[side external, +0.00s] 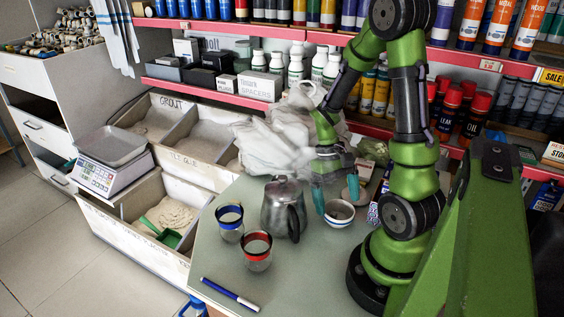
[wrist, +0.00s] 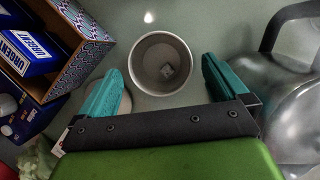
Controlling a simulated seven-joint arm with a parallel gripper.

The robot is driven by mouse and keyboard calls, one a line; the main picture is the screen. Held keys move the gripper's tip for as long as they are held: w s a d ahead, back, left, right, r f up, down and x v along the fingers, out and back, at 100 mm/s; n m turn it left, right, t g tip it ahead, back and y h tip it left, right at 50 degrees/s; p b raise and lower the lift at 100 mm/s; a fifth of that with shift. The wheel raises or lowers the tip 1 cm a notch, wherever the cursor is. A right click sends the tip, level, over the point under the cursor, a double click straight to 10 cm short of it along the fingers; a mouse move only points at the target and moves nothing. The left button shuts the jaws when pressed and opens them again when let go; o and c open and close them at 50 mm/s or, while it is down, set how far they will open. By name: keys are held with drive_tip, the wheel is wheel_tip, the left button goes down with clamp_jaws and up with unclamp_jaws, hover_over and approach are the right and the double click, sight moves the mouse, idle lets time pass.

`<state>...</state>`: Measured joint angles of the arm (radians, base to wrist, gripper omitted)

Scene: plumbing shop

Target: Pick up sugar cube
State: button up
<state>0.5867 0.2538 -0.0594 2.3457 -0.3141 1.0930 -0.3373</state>
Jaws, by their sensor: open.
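A metal kettle (side external: 283,210) stands close to the bowl, also in the wrist view (wrist: 290,105). A blue-rimmed glass (side external: 230,224), a red-rimmed glass (side external: 256,252) and a marker (side external: 231,294) are on the table (side external: 300,277). A patterned box (wrist: 82,58) stands on the bowl's other side.

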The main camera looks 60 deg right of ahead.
sight(339, 217)
drive_tip(key=shift+x, duration=1.9)
drive_tip(key=shift+s, duration=0.1)
drive_tip(key=c, duration=0.9)
drive_tip(key=shift+r, duration=0.2)
drive_tip(key=s+v, duration=0.1)
drive_tip(key=v, duration=0.7)
wheel_tip(339, 217, down, 8)
drive_tip(key=shift+d+r, duration=0.15)
drive_tip(key=shift+r, duration=0.1)
